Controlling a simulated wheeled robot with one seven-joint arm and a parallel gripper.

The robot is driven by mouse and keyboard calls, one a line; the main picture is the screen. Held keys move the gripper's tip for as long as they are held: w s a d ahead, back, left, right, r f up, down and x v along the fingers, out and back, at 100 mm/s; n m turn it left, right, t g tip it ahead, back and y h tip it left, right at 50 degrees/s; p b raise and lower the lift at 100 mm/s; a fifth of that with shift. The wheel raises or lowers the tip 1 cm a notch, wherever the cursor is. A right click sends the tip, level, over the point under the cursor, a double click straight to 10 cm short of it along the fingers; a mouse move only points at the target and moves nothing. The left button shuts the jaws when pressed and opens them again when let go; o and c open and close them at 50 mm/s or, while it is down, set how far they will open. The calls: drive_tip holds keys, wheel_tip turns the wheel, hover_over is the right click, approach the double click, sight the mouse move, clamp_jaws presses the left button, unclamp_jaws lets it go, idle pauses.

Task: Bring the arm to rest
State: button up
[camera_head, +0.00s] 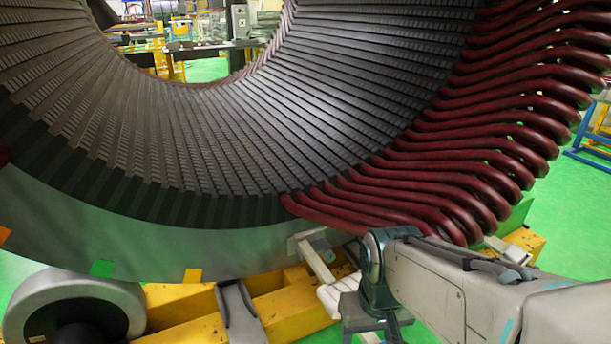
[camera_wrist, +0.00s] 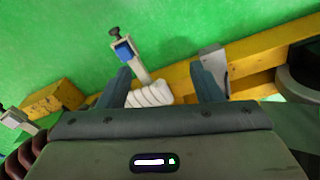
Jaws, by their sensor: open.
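My arm comes in from the right in the head view, with its wrist bent down in front of the stator's lower edge. My gripper (camera_wrist: 163,82) points down and its two fingers stand wide apart in the wrist view. Nothing is held between them. In the head view the gripper is mostly at the bottom edge and its fingertips are not clear. The big stator (camera_head: 300,140) stands close behind the arm. Its dark red coils (camera_head: 480,160) fill the right part of the ring. The gap between wrist and coils is hard to judge.
Yellow beams (camera_wrist: 258,68) lie below the gripper, with a pale ribbed piece (camera_wrist: 150,95) and a pale bracket (camera_wrist: 212,62) near them. A grey roller (camera_head: 75,300) is at lower left. Green floor (camera_wrist: 60,40) is open beyond the beams. A blue frame (camera_head: 590,145) stands far right.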

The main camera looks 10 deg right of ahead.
wheel_tip(320, 180, up, 27)
drive_tip(key=t+p, duration=0.1)
drive_tip(key=p, duration=2.1)
drive_tip(key=shift+f+t, duration=0.2)
drive_tip(key=shift+t, duration=0.1)
drive_tip(key=shift+d, duration=0.1)
